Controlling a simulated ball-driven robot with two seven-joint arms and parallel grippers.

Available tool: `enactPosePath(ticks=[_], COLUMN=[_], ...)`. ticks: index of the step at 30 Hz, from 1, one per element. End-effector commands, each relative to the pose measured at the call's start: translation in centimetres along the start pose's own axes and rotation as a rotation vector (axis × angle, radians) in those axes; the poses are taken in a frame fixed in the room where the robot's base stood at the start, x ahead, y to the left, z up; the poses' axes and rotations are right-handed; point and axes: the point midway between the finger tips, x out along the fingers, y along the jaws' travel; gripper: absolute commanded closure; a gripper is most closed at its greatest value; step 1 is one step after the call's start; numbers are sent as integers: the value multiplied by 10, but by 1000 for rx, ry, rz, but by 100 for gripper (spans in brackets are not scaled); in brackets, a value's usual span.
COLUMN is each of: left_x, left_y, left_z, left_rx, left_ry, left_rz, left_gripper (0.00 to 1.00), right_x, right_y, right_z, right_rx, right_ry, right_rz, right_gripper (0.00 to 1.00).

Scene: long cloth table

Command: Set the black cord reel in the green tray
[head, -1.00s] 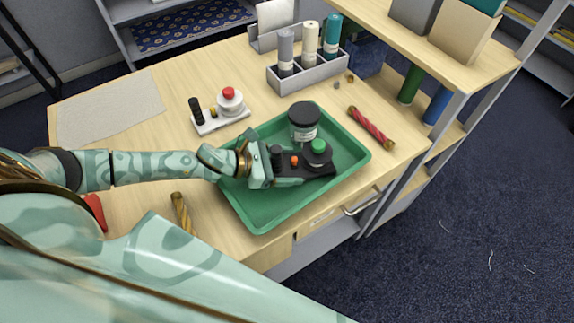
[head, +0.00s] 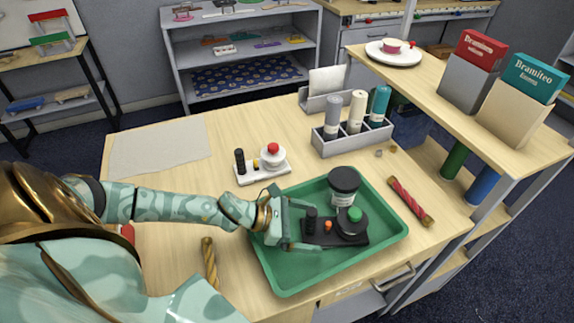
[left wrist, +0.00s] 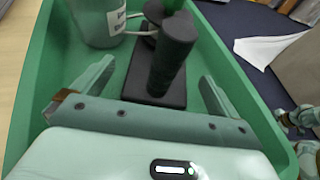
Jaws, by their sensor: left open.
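The black cord reel (head: 352,225) lies in the green tray (head: 283,286). It has a dark base, an upright black post, an orange knob and a round drum with a green top. The post and base (left wrist: 172,60) also show in the left wrist view. My left gripper (head: 303,226) is open inside the tray, just left of the post. In the left wrist view its fingers (left wrist: 153,82) are spread apart, with the post beyond and between them, untouched.
A black-lidded jar (head: 343,187) stands in the tray behind the reel. A similar white reel (head: 262,169) sits behind the tray. A red roll (head: 410,201) lies right of it, a yellow roll (head: 209,262) left. A grey bottle holder (head: 352,140) stands behind.

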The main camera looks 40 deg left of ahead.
Motion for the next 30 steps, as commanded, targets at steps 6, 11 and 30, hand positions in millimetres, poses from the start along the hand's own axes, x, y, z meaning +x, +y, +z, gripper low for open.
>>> enactPosePath(ticks=[6,11,30], left_x=[-51,-73,-84], left_y=[-1,0,0], left_z=[-2,0,0], left_rx=[-2,-1,0], left_ry=[5,3,0], left_rz=[0,1,0], left_gripper=[1,1,1], right_x=[-3,-6,-7], right_y=[-1,-2,-2], right_z=[-1,-3,-3], right_rx=[1,2,2], right_ry=[2,4,4], right_rz=[-1,-3,-2], right_gripper=[64,64,64])
